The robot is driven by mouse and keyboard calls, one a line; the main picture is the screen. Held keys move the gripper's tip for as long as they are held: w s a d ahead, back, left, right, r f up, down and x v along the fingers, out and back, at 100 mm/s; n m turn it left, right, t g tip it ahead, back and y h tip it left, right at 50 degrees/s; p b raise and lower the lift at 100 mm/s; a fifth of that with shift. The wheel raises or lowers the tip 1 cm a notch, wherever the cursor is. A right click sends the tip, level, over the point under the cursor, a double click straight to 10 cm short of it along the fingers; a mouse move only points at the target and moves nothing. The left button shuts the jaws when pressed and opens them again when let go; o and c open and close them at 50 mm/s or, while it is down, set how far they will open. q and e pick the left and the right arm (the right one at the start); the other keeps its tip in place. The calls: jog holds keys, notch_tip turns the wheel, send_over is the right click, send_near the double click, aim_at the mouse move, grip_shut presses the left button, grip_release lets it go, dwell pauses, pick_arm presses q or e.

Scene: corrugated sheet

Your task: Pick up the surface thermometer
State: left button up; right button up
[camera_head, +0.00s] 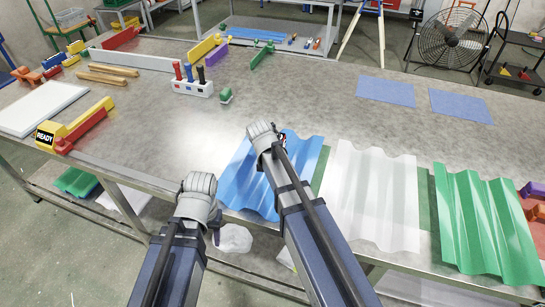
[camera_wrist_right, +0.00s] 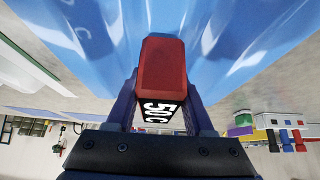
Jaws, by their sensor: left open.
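The surface thermometer (camera_wrist_right: 162,72) is a red block with a black-and-white "50C" display, seen in the right wrist view. My right gripper (camera_wrist_right: 161,102) has a finger against each side of it, over the blue corrugated sheet (camera_wrist_right: 225,25). In the head view the blue sheet (camera_head: 246,180) lies at the table's front edge, and my right arm hides most of the gripper and thermometer. Whether the thermometer touches the sheet is not clear. My left gripper (camera_head: 216,230) is open and empty near the front edge, left of the blue sheet, mostly hidden by its wrist.
White (camera_head: 371,195) and green (camera_head: 484,222) corrugated sheets lie to the right. A white holder (camera_head: 193,88) with coloured tools stands further back. A yellow-and-red "READY" block (camera_head: 75,127) is at the left. The middle of the table is clear.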

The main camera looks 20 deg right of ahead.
grip_shut()
dwell(0.4)
jog(key=shift+r, duration=0.15)
notch_tip(320, 180, up, 10)
jog(key=p, duration=1)
jog(key=shift+d, duration=0.1)
